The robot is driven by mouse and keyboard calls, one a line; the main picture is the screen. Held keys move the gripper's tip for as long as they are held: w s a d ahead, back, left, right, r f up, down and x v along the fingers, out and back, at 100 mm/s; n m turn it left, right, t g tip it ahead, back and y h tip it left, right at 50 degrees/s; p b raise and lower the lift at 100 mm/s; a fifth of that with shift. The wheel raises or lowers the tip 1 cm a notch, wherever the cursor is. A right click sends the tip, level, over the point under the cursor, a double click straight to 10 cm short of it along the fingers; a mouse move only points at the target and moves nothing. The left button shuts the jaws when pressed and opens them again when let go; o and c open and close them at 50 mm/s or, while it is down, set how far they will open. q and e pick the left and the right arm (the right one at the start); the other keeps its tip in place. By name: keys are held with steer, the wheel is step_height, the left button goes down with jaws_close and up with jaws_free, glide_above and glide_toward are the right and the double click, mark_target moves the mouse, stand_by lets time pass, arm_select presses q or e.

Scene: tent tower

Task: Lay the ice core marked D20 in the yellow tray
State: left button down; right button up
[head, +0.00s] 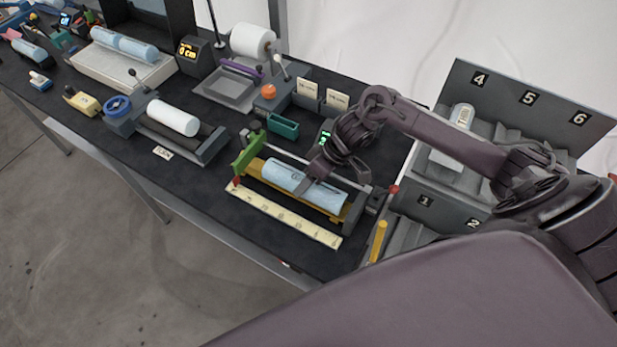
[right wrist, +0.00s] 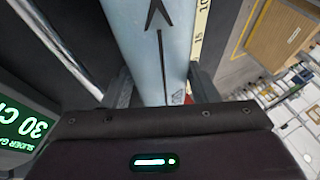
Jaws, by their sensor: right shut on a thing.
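A light blue ice core (head: 286,178) lies lengthwise in or just over the yellow tray (head: 262,186); I cannot tell if it bears fully on it. In the right wrist view the core (right wrist: 155,45) shows a black arrow along its top; no D20 mark is legible. My right gripper (head: 310,187) reaches down from above and is shut across the core, with a finger on each side in the right wrist view (right wrist: 162,90). My left gripper is not in view.
A cream ruler (head: 284,216) runs along the tray's front. A green end plate (head: 249,153) stands at its left and a metal rail behind it. A numbered rack (head: 540,110) stands right, holding a labelled cylinder (head: 462,117). A white roll (head: 172,118) lies on a stand further left.

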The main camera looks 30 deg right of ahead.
stand_by(0.4)
steer(key=o, duration=1.1)
steer(key=shift+c, duration=0.2)
steer(key=o, duration=0.4)
steer(key=shift+s, duration=0.2)
steer(key=shift+w, duration=0.15)
steer(key=shift+f, duration=0.1)
steer(key=b+v, duration=0.1)
steer(key=v, duration=0.7)
steer(key=shift+b, duration=0.4)
